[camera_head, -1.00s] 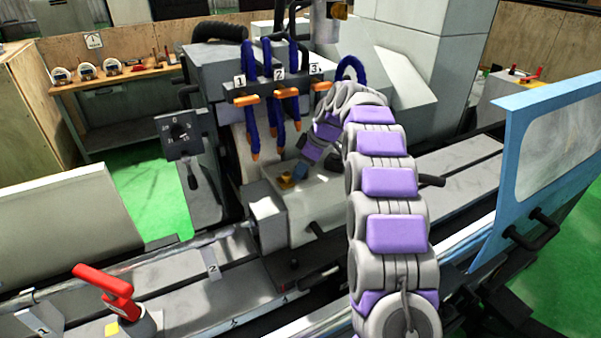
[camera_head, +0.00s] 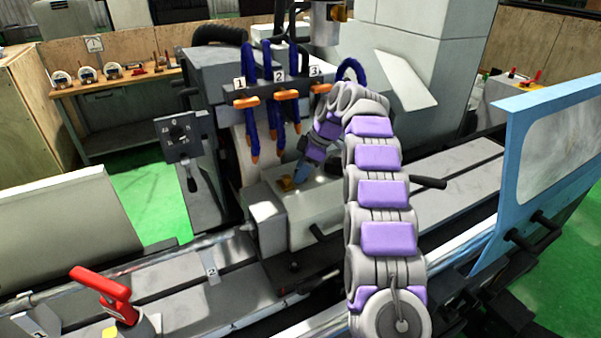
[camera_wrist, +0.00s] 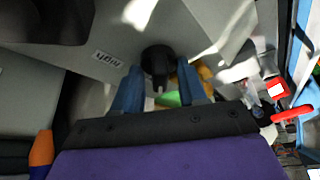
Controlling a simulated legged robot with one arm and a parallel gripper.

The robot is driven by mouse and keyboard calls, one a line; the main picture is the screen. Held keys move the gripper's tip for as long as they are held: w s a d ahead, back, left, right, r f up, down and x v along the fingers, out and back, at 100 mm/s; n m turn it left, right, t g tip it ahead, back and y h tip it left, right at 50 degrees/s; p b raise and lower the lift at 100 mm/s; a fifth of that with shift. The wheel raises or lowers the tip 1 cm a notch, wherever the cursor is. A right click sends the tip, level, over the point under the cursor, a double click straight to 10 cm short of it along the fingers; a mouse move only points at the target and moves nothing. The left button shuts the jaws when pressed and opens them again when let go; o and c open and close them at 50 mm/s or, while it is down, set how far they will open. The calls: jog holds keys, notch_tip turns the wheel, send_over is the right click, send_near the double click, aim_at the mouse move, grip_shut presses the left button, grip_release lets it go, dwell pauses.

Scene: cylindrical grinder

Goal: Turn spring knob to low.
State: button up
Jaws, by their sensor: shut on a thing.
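The spring knob (camera_wrist: 157,60) is a dark round knob on a grey face in the wrist view. An upside-down label reading "high" (camera_wrist: 107,58) lies to its left in that view. My gripper (camera_wrist: 160,72) has its two blue fingers on either side of the knob and is shut on it. In the head view my gripper (camera_head: 302,173) reaches down to the top of the grey headstock block (camera_head: 318,205). The knob cannot be made out there, and no "low" label is readable.
A brass-coloured piece (camera_head: 286,184) sits close to my fingers. Blue hoses with orange levers (camera_head: 285,94) hang just behind my gripper. A lever switch box (camera_head: 183,135) stands to the left, a red-handled part (camera_head: 105,290) at front left, and a blue-framed guard (camera_head: 550,160) at right.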

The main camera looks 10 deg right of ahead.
jog(key=o, duration=0.5)
jog(key=shift+w, duration=0.1)
jog(key=shift+p+v, duration=1.85)
jog(key=shift+v, duration=1.7)
